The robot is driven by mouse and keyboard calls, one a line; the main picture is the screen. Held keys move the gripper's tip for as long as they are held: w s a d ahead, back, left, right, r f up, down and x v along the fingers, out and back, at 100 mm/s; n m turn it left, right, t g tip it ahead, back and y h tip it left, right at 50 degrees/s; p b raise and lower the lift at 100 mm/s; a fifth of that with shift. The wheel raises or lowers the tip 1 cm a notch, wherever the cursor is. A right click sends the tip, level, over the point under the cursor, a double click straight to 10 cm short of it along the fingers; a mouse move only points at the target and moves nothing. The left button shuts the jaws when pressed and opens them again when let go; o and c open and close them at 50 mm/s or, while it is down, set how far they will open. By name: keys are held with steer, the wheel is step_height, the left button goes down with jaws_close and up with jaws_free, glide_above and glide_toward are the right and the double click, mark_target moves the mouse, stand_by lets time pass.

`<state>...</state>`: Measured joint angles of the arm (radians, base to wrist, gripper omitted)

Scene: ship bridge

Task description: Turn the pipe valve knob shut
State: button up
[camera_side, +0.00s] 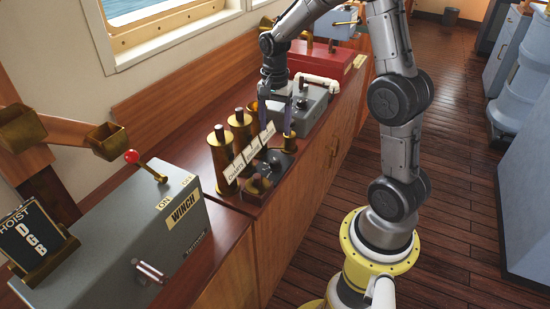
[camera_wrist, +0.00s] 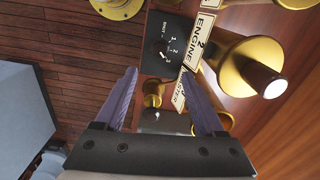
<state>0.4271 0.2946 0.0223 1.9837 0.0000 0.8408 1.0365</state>
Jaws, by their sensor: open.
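A black dial plate (camera_wrist: 178,30) marked "SHUT" and 1, 2, 3 shows at the top of the wrist view. A small dark knob (camera_wrist: 161,48) sits on it; its pointer direction is too small to tell. In the side view a dark plate with a knob (camera_side: 279,160) lies on the counter beside the label cards. My gripper (camera_side: 275,122) is open and empty above the counter, beyond the plate. In the wrist view my two fingers (camera_wrist: 163,108) are spread apart, with the knob beyond their tips and touching neither.
Brass cylinders (camera_side: 220,152) and label cards (camera_side: 249,154) stand beside the plate. A small brass post (camera_side: 290,140) is close to my fingers. A grey box (camera_side: 310,108) with a white pipe (camera_side: 319,82) is behind. A winch box (camera_side: 150,225) is front left. Open floor lies right.

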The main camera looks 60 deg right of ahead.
mark_target(275, 161)
step_height(275, 161, down, 12)
steer(key=shift+f, duration=0.1)
stand_by(0.5)
jaws_close()
